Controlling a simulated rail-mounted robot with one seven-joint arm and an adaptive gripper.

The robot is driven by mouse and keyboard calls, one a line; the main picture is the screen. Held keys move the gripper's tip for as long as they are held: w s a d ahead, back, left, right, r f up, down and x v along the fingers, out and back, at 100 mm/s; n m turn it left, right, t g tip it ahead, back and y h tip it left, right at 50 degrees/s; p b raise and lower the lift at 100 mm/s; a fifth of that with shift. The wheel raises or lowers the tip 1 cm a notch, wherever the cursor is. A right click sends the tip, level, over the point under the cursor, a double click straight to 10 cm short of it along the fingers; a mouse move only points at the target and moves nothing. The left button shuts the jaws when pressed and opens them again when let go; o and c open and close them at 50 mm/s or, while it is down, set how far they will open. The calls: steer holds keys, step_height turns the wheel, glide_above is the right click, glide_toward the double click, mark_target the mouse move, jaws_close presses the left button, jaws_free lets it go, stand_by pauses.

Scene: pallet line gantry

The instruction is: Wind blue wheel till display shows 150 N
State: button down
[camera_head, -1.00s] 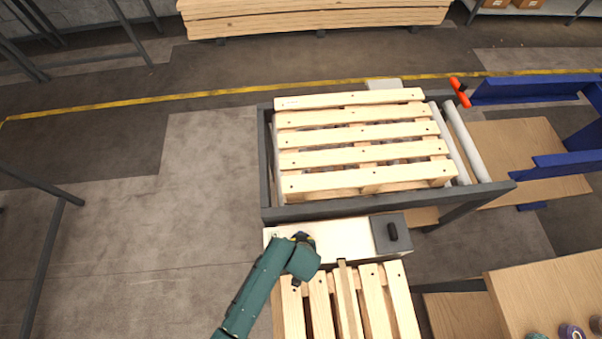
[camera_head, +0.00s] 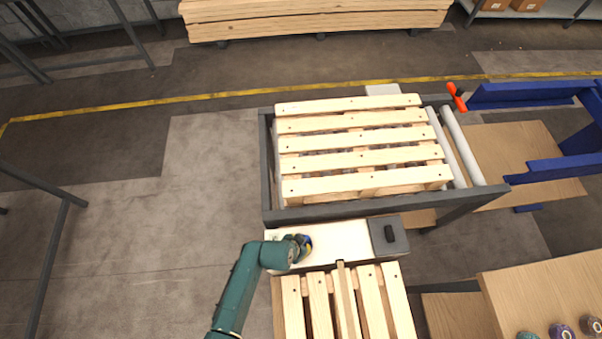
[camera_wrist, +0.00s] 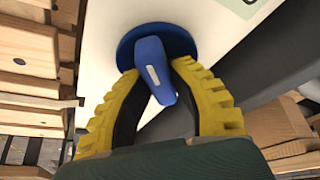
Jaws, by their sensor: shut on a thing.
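The blue wheel (camera_wrist: 183,40) is a round disc with a raised bar grip (camera_wrist: 153,62), which carries a pale mark. It sits on the cream top of a long box (camera_head: 340,240). My gripper (camera_wrist: 160,92) has its yellow ribbed fingers on both sides of the bar grip and is shut on it. In the head view my gripper (camera_head: 302,246) is at the left part of the box top and mostly hides the wheel. No display reading is legible in either view; only a sliver of a green-edged mark (camera_wrist: 245,4) shows at the wrist view's top edge.
A grey block with a black knob (camera_head: 388,235) is on the box's right end. A pallet (camera_head: 365,150) lies on the dark-framed roller conveyor behind. Another slatted pallet (camera_head: 320,305) is in front. A red handle (camera_head: 457,97) is at the conveyor's far right. Open floor lies left.

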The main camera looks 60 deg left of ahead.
steer(key=shift+f+m+h, duration=0.15)
steer(key=shift+m+h, duration=0.25)
steer(key=shift+m, duration=0.7)
steer(key=shift+d, duration=0.1)
steer(key=c, duration=0.9)
jaws_free()
steer(key=shift+r, duration=0.25)
steer(key=v, duration=1.1)
steer(key=shift+s+r, duration=0.2)
steer(key=shift+r, duration=0.1)
